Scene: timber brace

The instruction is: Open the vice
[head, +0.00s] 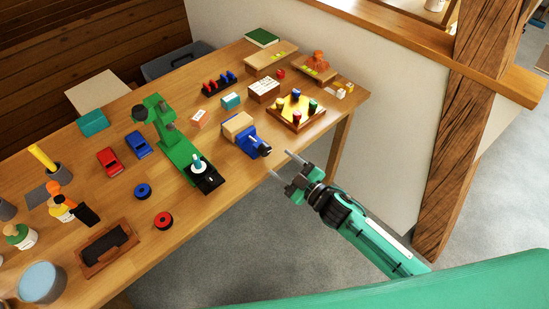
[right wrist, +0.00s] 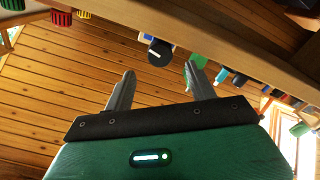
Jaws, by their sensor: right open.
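The blue vice (head: 252,143) stands near the front edge of the wooden table, with a light wooden block (head: 238,126) at its top. A dark round knob (head: 265,150) is on its end facing my right gripper. My right gripper (head: 279,163) is open and empty, just off the table edge and apart from the knob. In the right wrist view, a black round knob with a white mark (right wrist: 159,52) shows beyond and between the open fingers (right wrist: 159,70). My left gripper is not in view.
The table (head: 140,205) holds a green machine (head: 172,145) left of the vice and a tray with coloured knobs (head: 296,110) behind it to the right. A timber post (head: 460,120) and low wall stand at right. The floor in front is clear.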

